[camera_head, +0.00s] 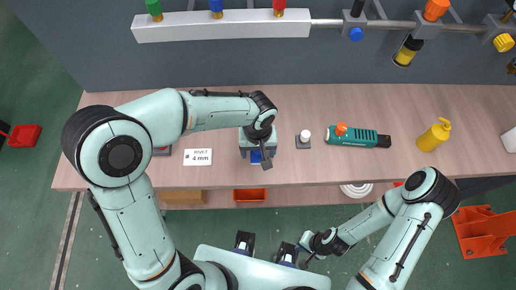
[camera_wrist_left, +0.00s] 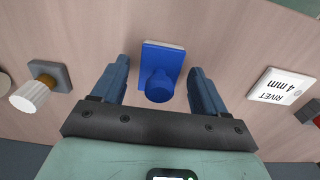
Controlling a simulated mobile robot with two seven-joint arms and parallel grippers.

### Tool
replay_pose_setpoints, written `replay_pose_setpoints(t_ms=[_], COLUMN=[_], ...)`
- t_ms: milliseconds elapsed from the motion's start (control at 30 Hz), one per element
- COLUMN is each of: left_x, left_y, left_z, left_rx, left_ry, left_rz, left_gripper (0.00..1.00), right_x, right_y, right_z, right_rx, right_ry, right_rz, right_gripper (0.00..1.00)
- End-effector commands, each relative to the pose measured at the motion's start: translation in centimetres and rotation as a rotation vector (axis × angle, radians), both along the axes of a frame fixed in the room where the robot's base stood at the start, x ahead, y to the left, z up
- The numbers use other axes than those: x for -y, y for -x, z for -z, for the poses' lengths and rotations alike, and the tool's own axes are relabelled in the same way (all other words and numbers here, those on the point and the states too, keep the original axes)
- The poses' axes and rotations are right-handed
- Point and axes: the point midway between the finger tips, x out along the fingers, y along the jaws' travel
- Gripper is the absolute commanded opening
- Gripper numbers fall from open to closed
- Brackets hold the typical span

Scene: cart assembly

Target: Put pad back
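A blue pad (camera_wrist_left: 166,58) with a round blue knob (camera_wrist_left: 158,88) lies on the wooden bench. In the head view, the blue pad (camera_head: 256,157) shows partly under my left gripper (camera_head: 262,156). In the left wrist view, my left gripper (camera_wrist_left: 160,85) is open, with one finger on each side of the knob and visible gaps between. My right gripper (camera_head: 304,258) is low in the head view, in front of the bench and away from the pad; its fingers are too small to read.
Left of the pad is a label card (camera_head: 198,157) reading "RIVET 4 mm". Right of it are a white knob on a grey base (camera_head: 304,138), a green tool (camera_head: 355,137) and a yellow bottle (camera_head: 434,134). A white rail (camera_head: 222,26) runs along the back.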

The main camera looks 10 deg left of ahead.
Motion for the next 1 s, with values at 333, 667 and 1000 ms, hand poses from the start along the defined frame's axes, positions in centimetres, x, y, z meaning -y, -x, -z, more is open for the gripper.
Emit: replay_pose_setpoints(t_ms=[333,667,1000], left_x=[0.0,0.0,0.1], left_y=[-0.1,-0.1,0.0], left_z=[-0.7,-7.1,-12.0], left_rx=[0.002,0.007,0.002], left_ry=[0.000,0.002,0.000], left_rz=[0.000,0.000,-0.001], left_gripper=[0.72,0.72,0.72], right_x=[0.0,0.0,0.0], right_y=[-0.3,-0.7,-1.1], right_z=[-0.6,-1.3,-2.0], right_rx=[0.003,0.008,0.012], right_ry=[0.000,0.000,0.000], right_rz=[0.000,-0.001,0.000], right_gripper=[0.00,0.00,0.00])
